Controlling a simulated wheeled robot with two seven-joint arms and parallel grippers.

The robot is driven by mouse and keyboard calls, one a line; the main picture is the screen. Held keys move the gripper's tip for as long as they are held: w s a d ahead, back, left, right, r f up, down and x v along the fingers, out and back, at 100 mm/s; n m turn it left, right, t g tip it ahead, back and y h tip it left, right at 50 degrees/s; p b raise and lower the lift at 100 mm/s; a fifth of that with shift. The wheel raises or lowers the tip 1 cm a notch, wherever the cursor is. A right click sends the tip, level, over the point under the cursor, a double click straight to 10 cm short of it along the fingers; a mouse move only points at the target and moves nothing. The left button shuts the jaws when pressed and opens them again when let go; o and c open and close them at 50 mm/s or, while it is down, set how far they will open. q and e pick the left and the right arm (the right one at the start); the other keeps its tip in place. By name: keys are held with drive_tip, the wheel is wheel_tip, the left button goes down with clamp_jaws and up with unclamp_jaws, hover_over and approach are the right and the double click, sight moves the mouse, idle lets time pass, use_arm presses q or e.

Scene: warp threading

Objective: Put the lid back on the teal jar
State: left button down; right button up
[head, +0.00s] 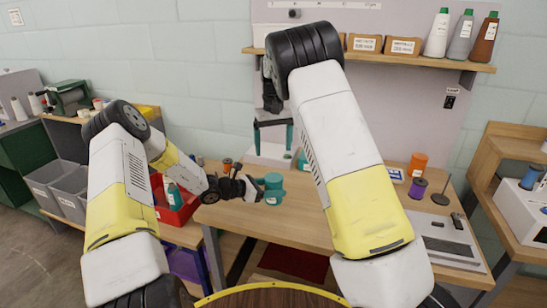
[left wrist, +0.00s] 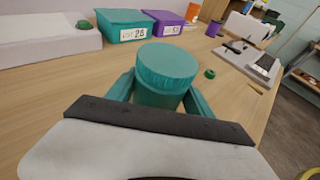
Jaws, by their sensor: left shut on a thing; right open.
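In the left wrist view the jar (left wrist: 167,75) stands upright between the teal fingers. Its top is a wide, flat teal disc with a ribbed side, like a lid (left wrist: 167,62); I cannot tell whether this is a separate piece seated on it. Whether the jar touches the table is unclear. My right gripper (head: 273,148) is open and empty, with its teal fingers pointing down, higher and farther back.
A teal box (left wrist: 124,25) and a purple box (left wrist: 165,22) stand behind the jar. A small green piece (left wrist: 209,73) lies right of it. A white block (left wrist: 45,35) is at left. A red bin (head: 176,208) sits left of the table (head: 285,222).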

drive_tip(key=shift+r, duration=0.35)
use_arm(q)
drive_tip(key=shift+c, duration=1.6)
unclamp_jaws()
drive_tip(key=shift+a, duration=0.1)
drive_tip(key=v, duration=0.7)
drive_tip(key=shift+s+a+r, duration=0.1)
drive_tip(key=shift+s+a, duration=0.1)
